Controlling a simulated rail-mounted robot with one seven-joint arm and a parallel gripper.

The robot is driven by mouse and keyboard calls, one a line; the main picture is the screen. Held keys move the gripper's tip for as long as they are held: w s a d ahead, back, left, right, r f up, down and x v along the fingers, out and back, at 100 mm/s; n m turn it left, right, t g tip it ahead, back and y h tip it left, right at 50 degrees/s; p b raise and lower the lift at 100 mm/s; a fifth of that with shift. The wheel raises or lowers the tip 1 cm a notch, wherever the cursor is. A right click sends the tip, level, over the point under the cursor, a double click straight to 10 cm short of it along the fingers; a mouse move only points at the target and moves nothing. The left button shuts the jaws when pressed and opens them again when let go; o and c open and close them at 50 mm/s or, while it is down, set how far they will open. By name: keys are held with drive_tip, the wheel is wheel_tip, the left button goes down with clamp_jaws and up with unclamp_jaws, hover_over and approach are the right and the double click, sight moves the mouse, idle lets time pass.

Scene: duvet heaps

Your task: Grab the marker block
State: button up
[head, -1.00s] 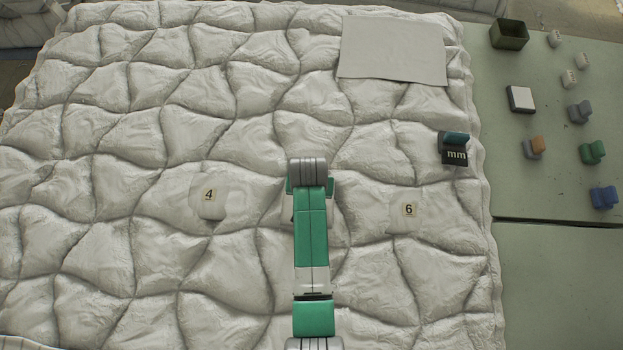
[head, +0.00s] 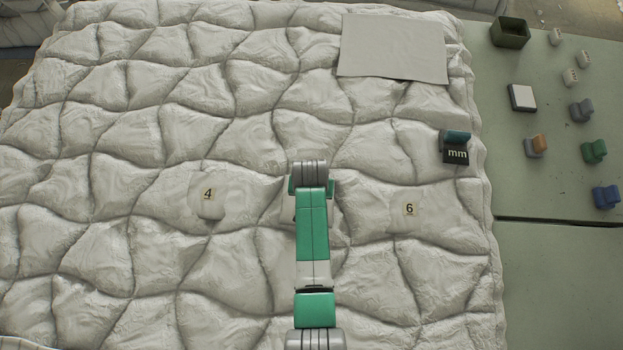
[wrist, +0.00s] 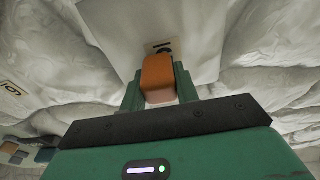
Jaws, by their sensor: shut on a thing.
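My gripper (wrist: 158,80) is shut on an orange block (wrist: 158,72) with a paler end, seen between the two green fingers in the wrist view. This looks like the marker block, but no label shows on it. A pale flat patch with a dark mark lies just beyond it, over the white duvet (wrist: 235,35). In the head view my gripper (head: 311,188) is over the middle of the duvet, and my arm hides the block. I cannot tell whether the block touches the duvet.
Numbered pads 4 (head: 208,195) and 6 (head: 409,210) lie either side of my arm. A dark "mm" block (head: 456,156) with a teal top sits near the duvet's right edge. A grey sheet (head: 393,50) lies at the back. The green table (head: 550,270) holds a dark box (head: 510,33) and several small blocks.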

drive_tip(key=shift+r, duration=0.65)
wheel_tip(320, 180, up, 2)
drive_tip(key=shift+r+p, duration=0.25)
drive_tip(key=shift+p, duration=0.05)
drive_tip(key=s+r+p, duration=0.1)
drive_tip(key=s, duration=1.5)
drive_tip(key=shift+a, duration=0.4)
